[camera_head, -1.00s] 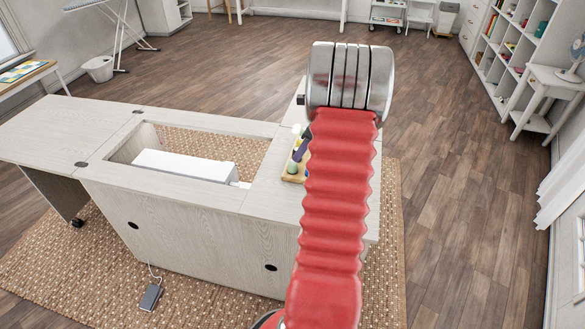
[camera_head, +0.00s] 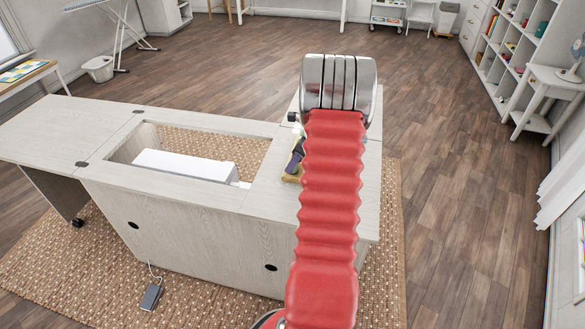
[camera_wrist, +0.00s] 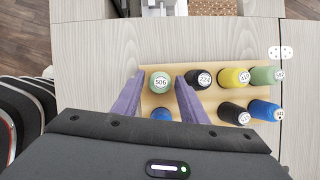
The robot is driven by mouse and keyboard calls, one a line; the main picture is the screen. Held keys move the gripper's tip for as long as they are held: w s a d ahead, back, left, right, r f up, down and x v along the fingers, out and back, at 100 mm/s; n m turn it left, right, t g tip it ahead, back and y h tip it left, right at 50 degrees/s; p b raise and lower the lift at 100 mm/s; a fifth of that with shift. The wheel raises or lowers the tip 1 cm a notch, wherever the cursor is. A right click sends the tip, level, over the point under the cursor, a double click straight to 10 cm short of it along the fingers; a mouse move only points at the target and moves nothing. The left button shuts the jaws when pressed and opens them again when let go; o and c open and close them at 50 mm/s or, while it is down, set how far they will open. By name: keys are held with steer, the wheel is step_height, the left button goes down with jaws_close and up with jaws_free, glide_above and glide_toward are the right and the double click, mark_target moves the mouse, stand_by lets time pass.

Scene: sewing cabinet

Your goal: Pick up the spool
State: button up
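A wooden spool rack (camera_wrist: 215,98) sits on the pale cabinet top and holds several spools. A light green spool marked 506 (camera_wrist: 159,83) stands at its left in the wrist view. My gripper (camera_wrist: 159,79) is open, its purple fingers on either side of this green spool, with a narrow gap showing at each side. A blue spool (camera_wrist: 161,114) sits nearer, partly hidden between the fingers. A black spool marked 224 (camera_wrist: 199,78) is just right of the right finger. In the head view my red arm hides most of the rack (camera_head: 291,178).
A yellow spool (camera_wrist: 234,77), another green spool (camera_wrist: 264,75), a black spool (camera_wrist: 233,114) and a blue spool (camera_wrist: 265,110) stand farther right on the rack. A white machine (camera_head: 185,165) lies in the cabinet opening.

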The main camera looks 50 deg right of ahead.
steer(key=shift+w+f, duration=0.3)
steer(key=shift+f, duration=0.3)
steer(key=shift+c, duration=0.6)
steer(key=c, duration=0.7)
steer(key=shift+r, duration=0.1)
step_height(320, 180, up, 10)
steer(key=shift+f, duration=0.1)
